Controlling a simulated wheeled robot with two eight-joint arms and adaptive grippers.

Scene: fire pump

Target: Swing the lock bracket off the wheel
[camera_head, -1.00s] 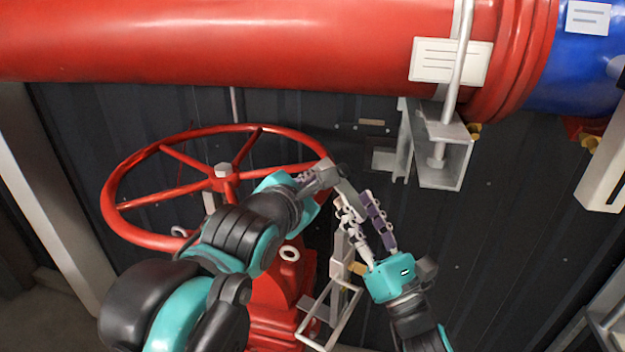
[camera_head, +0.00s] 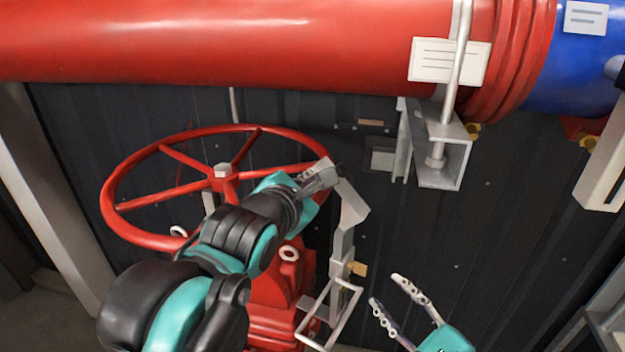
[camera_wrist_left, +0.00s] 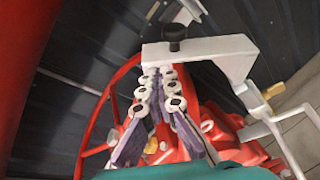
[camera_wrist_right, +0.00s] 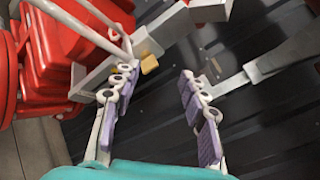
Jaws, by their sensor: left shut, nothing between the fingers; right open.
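The red wheel (camera_head: 222,182) stands left of centre in the head view. The grey lock bracket (camera_head: 350,205) rises beside it, its bent upper arm reaching toward the right side of the rim. In the left wrist view the bracket (camera_wrist_left: 215,50) crosses the top and carries a black knob (camera_wrist_left: 176,38). My left gripper (camera_head: 322,174) is shut and empty at the bracket's upper end by the rim; its fingertips (camera_wrist_left: 160,84) show just below the bracket arm, contact unclear. My right gripper (camera_head: 386,291) is open and empty, below and right of the bracket; its fingers (camera_wrist_right: 158,76) stand apart.
A large red pipe (camera_head: 250,40) runs across the top. A grey pipe support (camera_head: 440,165) hangs right of the bracket. A brass-coloured piece (camera_head: 357,268) and a pale metal frame (camera_head: 325,318) sit low on the bracket's post.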

